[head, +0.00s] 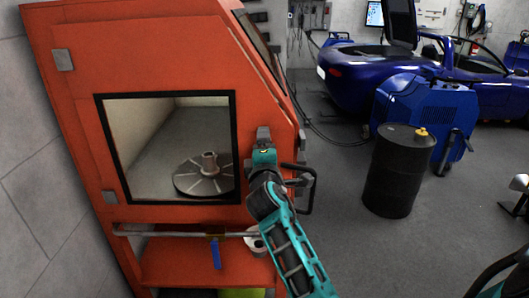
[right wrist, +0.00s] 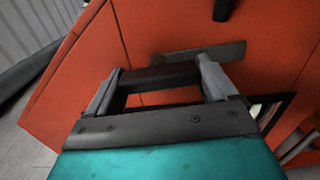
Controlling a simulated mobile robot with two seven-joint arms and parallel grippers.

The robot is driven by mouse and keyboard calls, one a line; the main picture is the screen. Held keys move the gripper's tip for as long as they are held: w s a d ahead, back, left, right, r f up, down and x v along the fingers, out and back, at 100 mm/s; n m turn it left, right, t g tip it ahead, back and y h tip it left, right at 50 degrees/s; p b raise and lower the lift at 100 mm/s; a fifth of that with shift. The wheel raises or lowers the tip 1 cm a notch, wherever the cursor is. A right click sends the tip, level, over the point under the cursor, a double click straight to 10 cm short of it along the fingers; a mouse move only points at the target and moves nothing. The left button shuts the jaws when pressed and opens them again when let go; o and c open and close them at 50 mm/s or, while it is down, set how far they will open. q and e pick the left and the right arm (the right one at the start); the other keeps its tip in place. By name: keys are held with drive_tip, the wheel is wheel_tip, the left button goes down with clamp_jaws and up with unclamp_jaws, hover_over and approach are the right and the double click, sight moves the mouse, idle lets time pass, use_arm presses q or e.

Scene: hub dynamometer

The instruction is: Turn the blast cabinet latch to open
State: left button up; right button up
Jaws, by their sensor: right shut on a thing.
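The orange blast cabinet (head: 160,60) stands at the left in the head view, and its front fills most of the right wrist view (right wrist: 170,28). My right gripper (head: 264,138) is at the cabinet's front right edge, beside the window. In the right wrist view my right gripper (right wrist: 157,82) has its two grey fingers at the ends of a dark bar, the latch (right wrist: 155,78), and is shut on it. A dark grey plate (right wrist: 205,52) lies just behind the bar. In the head view my gripper mostly hides the latch. My left gripper is not in view.
A black bent handle (head: 308,190) juts out right of my wrist. A rod (head: 160,234) and a blue lever (head: 216,254) are below the window. A black drum (head: 397,175) stands right; the floor between is clear.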

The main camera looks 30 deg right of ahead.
drive_tip(key=shift+m, duration=0.4)
drive_tip(key=o, duration=0.8)
drive_tip(key=shift+o, duration=0.2)
drive_tip(key=shift+s, duration=0.1)
